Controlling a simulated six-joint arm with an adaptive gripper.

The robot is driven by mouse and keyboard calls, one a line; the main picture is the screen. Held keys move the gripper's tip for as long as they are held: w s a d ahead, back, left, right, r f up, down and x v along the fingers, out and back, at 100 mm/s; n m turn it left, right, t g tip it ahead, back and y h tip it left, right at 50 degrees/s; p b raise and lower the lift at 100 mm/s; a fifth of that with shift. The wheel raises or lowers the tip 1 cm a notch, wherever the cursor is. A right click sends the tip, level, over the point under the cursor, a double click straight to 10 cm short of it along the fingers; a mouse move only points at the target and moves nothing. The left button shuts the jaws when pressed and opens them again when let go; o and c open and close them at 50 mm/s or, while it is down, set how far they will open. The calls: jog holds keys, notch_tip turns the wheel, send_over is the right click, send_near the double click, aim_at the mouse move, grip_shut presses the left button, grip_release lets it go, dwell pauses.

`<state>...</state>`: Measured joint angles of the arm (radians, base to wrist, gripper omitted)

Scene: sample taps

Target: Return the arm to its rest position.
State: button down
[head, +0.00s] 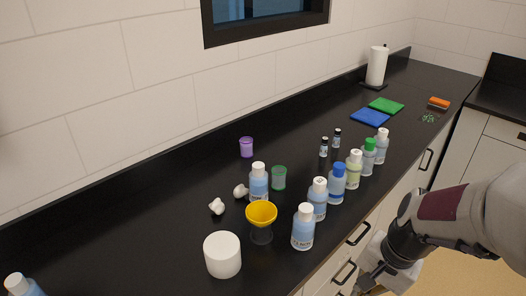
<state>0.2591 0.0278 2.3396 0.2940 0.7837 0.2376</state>
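My arm (465,222) comes in from the right edge and hangs in front of the counter, over the drawers. My gripper (368,284) is at the bottom of the head view, low beside the drawer fronts and apart from the bottles. Its fingertips are cut off or too small to read, so I cannot tell whether it is open or shut. I see nothing held in the part that shows.
The black counter (130,235) holds a row of bottles (337,183), a yellow funnel (261,213), a white tub (222,255), a purple cup (246,147) and a green cup (279,177). Drawer handles (358,234) stick out near my gripper. The counter's left is mostly clear.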

jog(key=s+a+r+n+t+h, duration=0.1)
jog(key=s+r+n+t, duration=0.1)
jog(key=s+r+n, duration=0.2)
jog(key=s+a+r+n+t+h, duration=0.1)
jog(key=s+r+n, duration=0.3)
jog(key=r, duration=0.6)
jog(key=shift+s+a+t, duration=0.4)
jog(key=shift+s+t, duration=0.4)
jog(key=shift+t, duration=0.1)
dwell(0.6)
